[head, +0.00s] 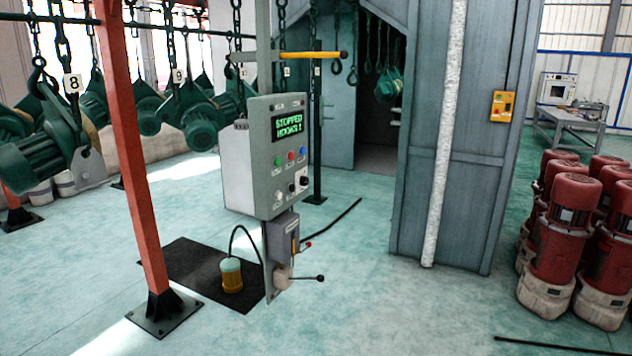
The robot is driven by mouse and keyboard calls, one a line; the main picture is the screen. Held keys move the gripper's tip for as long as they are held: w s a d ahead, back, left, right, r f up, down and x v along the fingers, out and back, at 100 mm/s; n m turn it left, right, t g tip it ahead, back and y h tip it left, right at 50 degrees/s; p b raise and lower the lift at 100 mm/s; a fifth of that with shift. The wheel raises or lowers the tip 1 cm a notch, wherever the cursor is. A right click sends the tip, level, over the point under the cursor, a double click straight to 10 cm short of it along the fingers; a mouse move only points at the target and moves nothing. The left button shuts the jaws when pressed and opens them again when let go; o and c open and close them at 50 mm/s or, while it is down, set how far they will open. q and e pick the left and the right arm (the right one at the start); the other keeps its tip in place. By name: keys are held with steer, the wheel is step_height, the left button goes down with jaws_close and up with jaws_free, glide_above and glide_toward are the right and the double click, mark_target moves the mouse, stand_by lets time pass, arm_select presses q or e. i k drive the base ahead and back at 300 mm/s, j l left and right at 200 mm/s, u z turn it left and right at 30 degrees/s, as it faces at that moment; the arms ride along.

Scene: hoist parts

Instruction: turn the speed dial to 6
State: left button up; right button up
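A grey control box (233,170) stands on a post in the middle of the head view. Its screen (288,125) shows green text, with "STOPPED" on the top line and a second line too small to read surely. Below are a green button (278,161), a red button (291,156) and a blue button (302,151). Under these sit a black knob (304,181), another small dark control (292,187) and a pale control (278,196). I cannot tell which is the speed dial, and no number setting is readable. Neither gripper is in view.
A red post (135,160) stands left of the box, before green hoists (45,150) hanging on chains. A lever (305,278) and a yellow-green container (231,275) are low by the box. Red motors (565,230) stand at right. Floor in front is mostly clear.

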mark_target(303, 180)
steer(key=i+l+z, duration=0.35)
steer(key=i, duration=0.15)
steer(key=i+l+z, duration=0.35)
steer(key=i, duration=0.15)
steer(key=i+z, duration=0.35)
steer(key=i, duration=0.2)
steer(key=i+l+u, duration=0.1)
steer(key=i+u, duration=0.2)
steer(key=i, duration=0.25)
steer(key=i+l+u, duration=0.35)
steer(key=i, duration=0.2)
steer(key=i+l+u, duration=0.3)
steer(key=i, duration=0.2)
